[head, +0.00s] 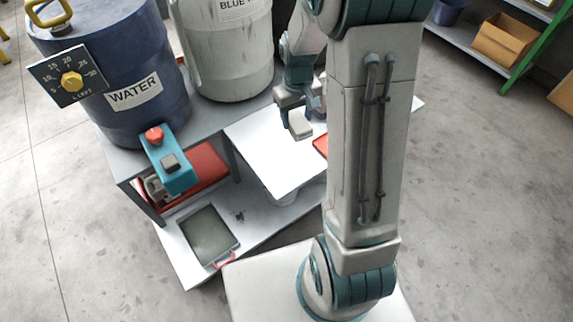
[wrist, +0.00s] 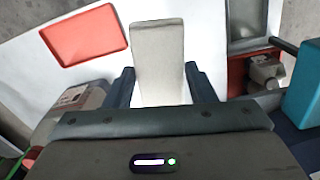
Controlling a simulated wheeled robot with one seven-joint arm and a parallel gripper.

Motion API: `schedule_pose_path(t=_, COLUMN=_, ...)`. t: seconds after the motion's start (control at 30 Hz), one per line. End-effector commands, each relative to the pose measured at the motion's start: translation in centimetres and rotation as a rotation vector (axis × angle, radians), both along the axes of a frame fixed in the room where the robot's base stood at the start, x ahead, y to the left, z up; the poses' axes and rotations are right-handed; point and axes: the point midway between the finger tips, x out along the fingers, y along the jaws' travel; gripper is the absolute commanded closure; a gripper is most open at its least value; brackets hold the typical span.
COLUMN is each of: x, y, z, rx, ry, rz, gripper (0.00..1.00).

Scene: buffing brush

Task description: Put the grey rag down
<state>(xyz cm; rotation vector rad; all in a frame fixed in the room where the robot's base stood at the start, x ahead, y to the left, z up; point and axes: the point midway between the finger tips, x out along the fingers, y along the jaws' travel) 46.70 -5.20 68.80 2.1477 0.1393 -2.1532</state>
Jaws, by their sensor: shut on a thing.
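My gripper (wrist: 160,80) is shut on a pale grey, flat-sided, oblong thing that I take to be the grey rag (wrist: 158,50). One dark finger sits on each side of it in the wrist view. In the head view my gripper (head: 297,108) is over the white board (head: 265,160), partly hidden by my arm, and the rag (head: 300,124) shows as a small pale block at its fingers. I cannot tell whether the rag touches the board. A flat red tray (wrist: 84,35) lies on the board beside the rag; only its edge (head: 321,146) shows in the head view.
A blue WATER drum (head: 115,75) and a pale drum (head: 228,55) stand behind the board at the left. A grey pan (head: 208,236) lies on the lower shelf. The board's front left part is clear.

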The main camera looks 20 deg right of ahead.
Motion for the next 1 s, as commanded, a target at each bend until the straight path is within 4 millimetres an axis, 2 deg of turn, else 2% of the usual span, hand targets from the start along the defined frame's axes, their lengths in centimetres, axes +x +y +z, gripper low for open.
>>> schedule_pose_path(t=0.03, x=-1.7, y=-1.5, z=-1.0, rx=0.001, ry=0.001, rz=0.022, gripper=0.71)
schedule_pose_path(t=0.1, x=-3.7, y=-3.0, z=-1.7, rx=0.001, ry=0.001, rz=0.065, gripper=0.71)
schedule_pose_path(t=0.2, x=-6.2, y=-4.6, z=-2.5, rx=0.002, ry=0.001, rz=0.117, gripper=0.71)
schedule_pose_path(t=0.37, x=-8.2, y=-5.4, z=-3.3, rx=0.005, ry=-0.001, rz=0.169, gripper=0.71)
schedule_pose_path(t=0.47, x=-8.0, y=-4.4, z=-4.1, rx=0.005, ry=0.001, rz=0.184, gripper=0.71)
schedule_pose_path(t=0.8, x=-4.9, y=2.6, z=-8.7, rx=0.004, ry=0.001, rz=0.189, gripper=0.71)
schedule_pose_path(t=1.0, x=-3.8, y=4.9, z=-10.1, rx=0.005, ry=0.000, rz=0.183, gripper=0.71)
